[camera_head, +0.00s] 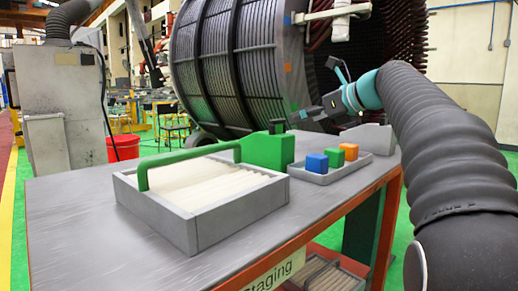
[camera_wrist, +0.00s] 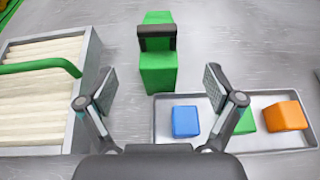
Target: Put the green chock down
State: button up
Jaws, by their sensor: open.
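The green chock (camera_wrist: 158,72), a solid green block with a dark handle (camera_wrist: 157,37), rests on the grey table top. My gripper (camera_wrist: 160,88) is open, with one finger on each side of the chock in the wrist view. A gap shows between each finger and the chock, and nothing is held.
A grey crate (camera_head: 160,221) of pale strips with a green handle (camera_head: 145,176) is at left. A shallow tray (camera_head: 318,179) holds blue (camera_head: 317,163), green (camera_head: 337,158) and orange (camera_head: 350,151) blocks close by. The large stator (camera_head: 235,65) stands behind the table. The table's left side is clear.

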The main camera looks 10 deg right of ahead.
aim_at(280, 127)
jog(key=x, duration=0.8)
jog(key=shift+a+f+b, duration=0.1)
jog(key=shift+a+b, duration=0.2)
jog(key=shift+b, duration=0.05)
jog(key=shift+b+x, duration=0.45)
jog(key=shift+x, duration=2.2)
jog(key=shift+f, duration=0.15)
grip_shut()
